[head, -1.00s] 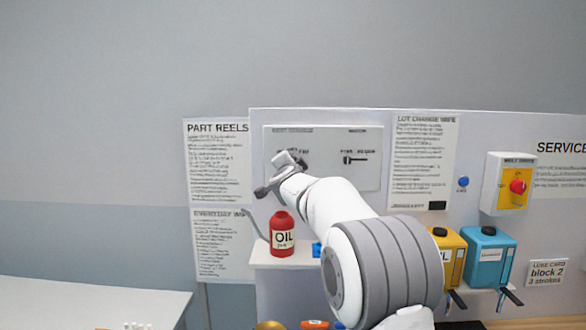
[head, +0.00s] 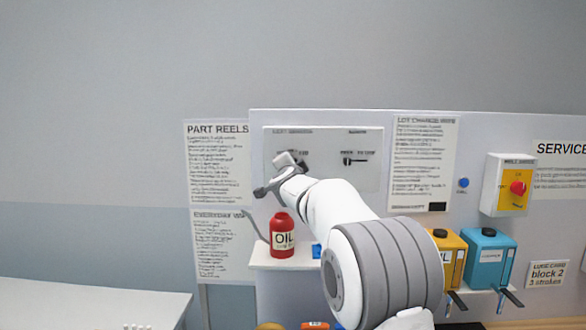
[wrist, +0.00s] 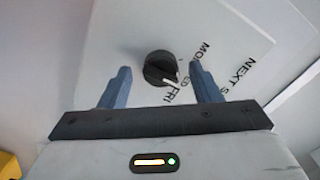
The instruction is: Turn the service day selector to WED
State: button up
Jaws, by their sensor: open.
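The service day selector is a round black knob (wrist: 157,66) with a white pointer mark, on a pale plate in the wrist view. MON, WED and FRI are printed along its right and lower side; my right finger partly covers the lettering. The pointer faces lower right, towards the WED and FRI side; I cannot tell exactly which. My gripper (wrist: 161,72) is open, one finger to each side of the knob, with visible gaps. In the head view my gripper (head: 281,176) is in front of the panel's left part and mostly hides the knob there.
The white panel (head: 322,187) carries a second black selector (head: 356,160) to the right. A red oil bottle (head: 282,236) stands on a shelf just below my gripper. Yellow (head: 451,253) and blue (head: 490,256) containers and a red-knobbed switch box (head: 509,184) are farther right.

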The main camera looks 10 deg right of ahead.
jog(key=s+a+b, duration=0.1)
jog(key=s+b, duration=0.1)
jog(key=s, duration=0.5)
jog(key=shift+s+a, duration=0.3)
jog(key=shift+s, duration=0.05)
jog(key=s+a+f+n+g+y, duration=0.25)
jog(key=s+f+n, duration=0.3)
jog(key=s, duration=0.35)
jog(key=s+a+f+n+g+y, duration=0.1)
jog(key=s+f+n+g+y, duration=0.25)
jog(key=s+f, duration=0.4)
jog(key=s+d+f+n+g+h, duration=0.1)
jog(key=s+f+g, duration=0.1)
jog(key=s+f, duration=0.3)
jog(key=s+d+f+n+g, duration=0.2)
jog(key=s+f, duration=0.4)
jog(key=s, duration=0.7)
jog(key=s+d+f+n+g+h, duration=0.1)
jog(key=s+f+g, duration=0.3)
jog(key=s, duration=0.5)
jog(key=shift+s+d+f+n+h, duration=0.15)
jog(key=shift+d+f+n+h, duration=0.2)
jog(key=shift+d+f, duration=0.35)
